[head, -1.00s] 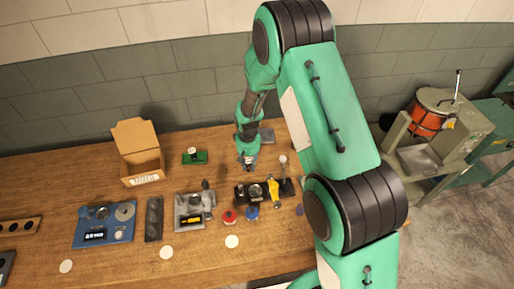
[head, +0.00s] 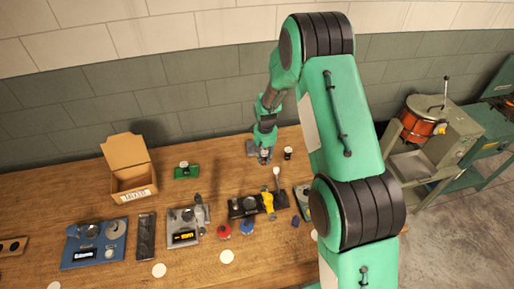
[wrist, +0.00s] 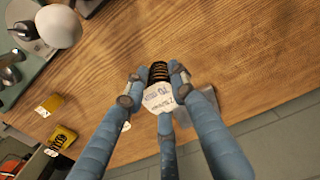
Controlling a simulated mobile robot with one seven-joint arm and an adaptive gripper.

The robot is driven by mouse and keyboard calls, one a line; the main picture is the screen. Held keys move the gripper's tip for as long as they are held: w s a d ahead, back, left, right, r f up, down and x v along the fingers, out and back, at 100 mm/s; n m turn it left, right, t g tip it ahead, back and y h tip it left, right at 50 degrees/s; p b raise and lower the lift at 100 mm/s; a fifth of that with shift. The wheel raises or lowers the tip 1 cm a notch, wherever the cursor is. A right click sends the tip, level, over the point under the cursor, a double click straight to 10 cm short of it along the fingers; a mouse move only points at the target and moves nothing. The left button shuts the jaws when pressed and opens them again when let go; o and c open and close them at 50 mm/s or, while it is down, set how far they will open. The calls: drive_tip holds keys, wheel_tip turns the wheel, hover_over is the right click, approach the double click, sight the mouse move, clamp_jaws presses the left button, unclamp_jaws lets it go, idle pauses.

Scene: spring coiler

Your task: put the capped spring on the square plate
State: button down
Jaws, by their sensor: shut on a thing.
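My gripper (wrist: 152,82) is shut on the capped spring (wrist: 158,73), a dark coil with a pale, lettered cap-like part facing the wrist camera. In the head view my gripper (head: 264,158) hangs at the back of the bench, beside and partly in front of the grey square plate (head: 251,147). The plate also shows in the wrist view (wrist: 205,103), partly behind a finger. The spring seems close to the plate, but I cannot tell whether they touch. The spring's far end is hidden.
A small dark cylinder with a pale top (head: 288,153) stands just right of my gripper. A lever with a white ball (head: 276,170) rises in front. An open cardboard box (head: 133,178) and a green block (head: 187,172) stand to the left. Bare wood lies between.

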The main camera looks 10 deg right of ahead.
drive_tip(key=w, duration=0.5)
drive_tip(key=w+f+p, duration=0.1)
drive_tip(key=w, duration=1)
drive_tip(key=shift+f, duration=0.25)
drive_tip(key=shift+f+p, duration=0.4)
drive_tip(key=shift+f, duration=1.4)
drive_tip(key=shift+f, duration=0.1)
drive_tip(key=c, duration=1.4)
unclamp_jaws()
drive_tip(key=shift+c, duration=0.2)
